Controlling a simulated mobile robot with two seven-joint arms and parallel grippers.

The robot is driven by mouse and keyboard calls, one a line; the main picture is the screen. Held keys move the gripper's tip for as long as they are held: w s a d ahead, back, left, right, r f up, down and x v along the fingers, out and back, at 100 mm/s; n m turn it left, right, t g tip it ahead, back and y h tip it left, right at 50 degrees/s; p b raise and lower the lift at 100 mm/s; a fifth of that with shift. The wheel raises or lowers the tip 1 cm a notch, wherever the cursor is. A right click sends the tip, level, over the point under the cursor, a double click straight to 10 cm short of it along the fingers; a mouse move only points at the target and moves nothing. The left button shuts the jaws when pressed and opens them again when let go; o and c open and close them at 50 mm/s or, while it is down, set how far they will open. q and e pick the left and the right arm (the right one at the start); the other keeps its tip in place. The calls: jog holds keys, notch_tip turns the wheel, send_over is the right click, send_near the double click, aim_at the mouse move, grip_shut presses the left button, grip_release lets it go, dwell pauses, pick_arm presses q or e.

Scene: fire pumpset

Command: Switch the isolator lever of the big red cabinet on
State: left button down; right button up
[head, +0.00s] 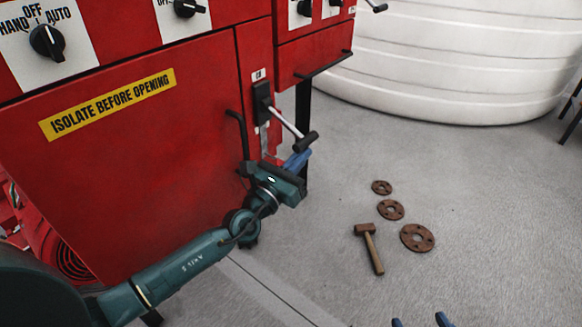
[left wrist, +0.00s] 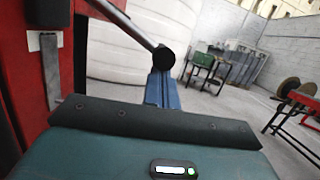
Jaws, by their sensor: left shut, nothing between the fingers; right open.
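The big red cabinet (head: 140,150) fills the left of the head view. Its isolator lever (head: 286,122) is a grey rod with a black grip, sticking out and sloping down from a black switch body (head: 262,100) on the narrow right-hand panel. My left gripper (head: 298,160) is shut and empty, its blue fingers just below the grip. In the left wrist view the lever (left wrist: 125,22) comes in from the top left, its black end close above the blue fingers (left wrist: 162,88); I cannot tell whether they touch. My right gripper (head: 420,321) is open at the bottom edge, only its fingertips showing.
A black door handle (head: 238,132) stands left of the lever. Another red cabinet (head: 315,55) adjoins on the right, with a white tank (head: 450,60) behind. A hammer (head: 370,248) and rusty flanges (head: 417,238) lie on the grey floor, otherwise clear there.

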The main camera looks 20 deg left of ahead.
pick_arm(q)
jog(key=r+n+p, duration=0.1)
jog(key=d+r+n+p, duration=0.1)
jog(key=r, duration=0.1)
jog(key=r+n+y+p, duration=0.1)
jog(key=shift+s+d+r+n, duration=0.15)
jog(key=shift+s+d+n, duration=0.1)
jog(key=shift+s+n, duration=0.15)
notch_tip(320, 180, up, 10)
jog(key=n+y+p, duration=0.3)
jog(key=n+p, duration=0.7)
jog(key=p, duration=0.3)
send_over(307, 145)
jog(key=s, duration=0.1)
jog(key=shift+s+a, duration=0.15)
jog(key=shift+s, duration=0.05)
pick_arm(e)
notch_tip(307, 145, up, 7)
jog(key=s+m+g, duration=0.1)
jog(key=m, duration=0.1)
jog(key=shift+s+d+g+h, duration=0.15)
jog(key=shift+d+g+h, duration=0.1)
jog(key=shift+g+h, duration=0.05)
pick_arm(q)
jog(key=shift+n, duration=0.3)
pick_arm(e)
jog(key=shift+r, duration=0.1)
